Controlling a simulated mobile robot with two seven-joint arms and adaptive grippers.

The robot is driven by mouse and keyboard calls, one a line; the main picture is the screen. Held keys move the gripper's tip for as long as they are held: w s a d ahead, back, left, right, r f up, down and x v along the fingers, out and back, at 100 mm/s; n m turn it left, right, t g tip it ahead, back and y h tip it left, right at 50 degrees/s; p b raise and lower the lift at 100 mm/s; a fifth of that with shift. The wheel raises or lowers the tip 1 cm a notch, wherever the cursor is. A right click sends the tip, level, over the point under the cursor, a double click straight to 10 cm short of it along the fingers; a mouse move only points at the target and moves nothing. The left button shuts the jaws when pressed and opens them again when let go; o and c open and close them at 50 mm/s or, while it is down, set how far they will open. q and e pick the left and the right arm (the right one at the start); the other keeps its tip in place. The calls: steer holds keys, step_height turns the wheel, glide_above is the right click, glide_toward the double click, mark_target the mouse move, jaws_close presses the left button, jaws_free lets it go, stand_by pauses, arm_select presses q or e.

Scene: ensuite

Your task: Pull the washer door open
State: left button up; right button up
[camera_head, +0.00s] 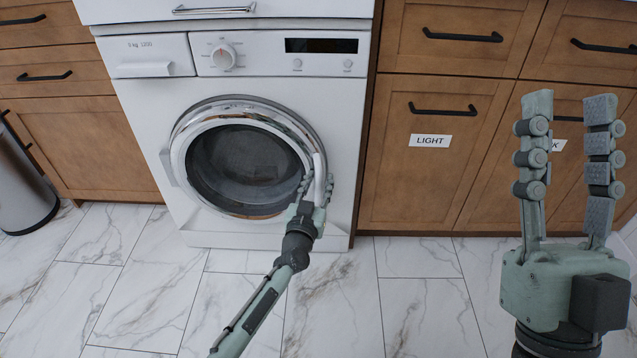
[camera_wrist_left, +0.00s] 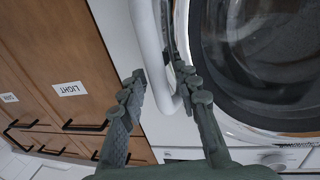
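The washer (camera_head: 150,110) is white, and its round door (camera_head: 181,150) with dark glass sits closed against its front in the head view. The white door handle (camera_head: 319,178) runs along the door's right edge. My left gripper (camera_head: 318,190) is at the lower part of this handle. In the left wrist view the handle (camera_wrist_left: 150,45) lies between the fingers of my left gripper (camera_wrist_left: 160,75), one finger on the outer side and one on the glass side. The fingers look apart, with no clear grip on it. My right gripper (camera_head: 570,100) is raised, open and empty.
Wooden cabinets stand left (camera_head: 75,135) and right of the washer, the right one with a LIGHT label (camera_head: 430,141). A metal bin (camera_head: 20,185) stands at the far left. The marble floor (camera_head: 140,290) before the washer is clear apart from my arm.

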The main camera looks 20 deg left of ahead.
arm_select(q)
jaws_close()
steer(key=shift+s, duration=0.15)
